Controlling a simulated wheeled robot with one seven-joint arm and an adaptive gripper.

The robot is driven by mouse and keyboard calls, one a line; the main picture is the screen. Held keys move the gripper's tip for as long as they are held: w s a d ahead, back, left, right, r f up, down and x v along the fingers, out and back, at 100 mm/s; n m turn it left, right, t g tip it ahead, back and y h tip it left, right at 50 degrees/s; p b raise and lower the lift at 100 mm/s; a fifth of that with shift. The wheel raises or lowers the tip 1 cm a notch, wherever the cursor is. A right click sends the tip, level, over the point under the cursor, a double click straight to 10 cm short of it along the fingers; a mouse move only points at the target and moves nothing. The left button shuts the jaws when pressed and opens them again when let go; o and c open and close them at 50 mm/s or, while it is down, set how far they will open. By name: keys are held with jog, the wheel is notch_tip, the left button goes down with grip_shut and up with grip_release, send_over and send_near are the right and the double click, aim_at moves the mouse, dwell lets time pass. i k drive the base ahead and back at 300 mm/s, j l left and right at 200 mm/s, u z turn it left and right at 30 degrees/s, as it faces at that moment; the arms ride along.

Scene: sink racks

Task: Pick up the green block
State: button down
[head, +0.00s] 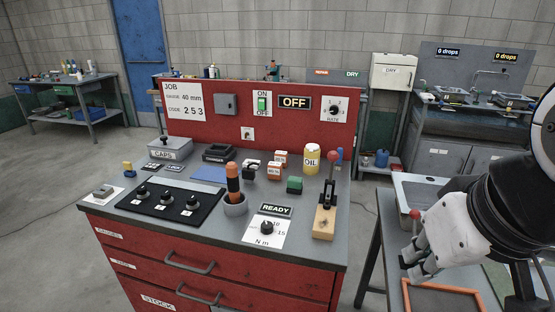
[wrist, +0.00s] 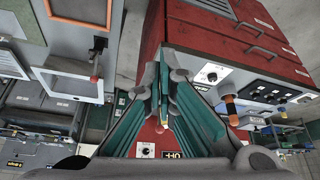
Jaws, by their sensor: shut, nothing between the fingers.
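The green block (head: 295,185) is a small dark green box on the grey top of the red cabinet (head: 330,256). It sits between the orange-and-white boxes and the wooden-based lever. My gripper (head: 408,266) is at the right of the head view, beside the cabinet, well to the right of the block and not touching it. In the wrist view my gripper (wrist: 162,72) has its teal-lined fingers drawn together at the tips, with nothing held. I cannot make out the block in the wrist view; the fingers cover much of the cabinet top.
Close to the block stand a yellow OIL bottle (head: 312,159), a red-knobbed lever (head: 326,207), orange-and-white boxes (head: 275,171) and a READY sign (head: 275,210). A red panel (head: 219,132) rises behind. An orange-framed tray (head: 441,300) lies at lower right.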

aim_at(295, 185)
jog(key=j+z, duration=0.25)
jog(key=j, duration=0.7)
jog(key=i+j+z, duration=0.15)
jog(key=i+j, duration=0.25)
jog(key=i+j+z, duration=0.2)
jog(key=i+j, duration=0.15)
jog(key=j, duration=0.15)
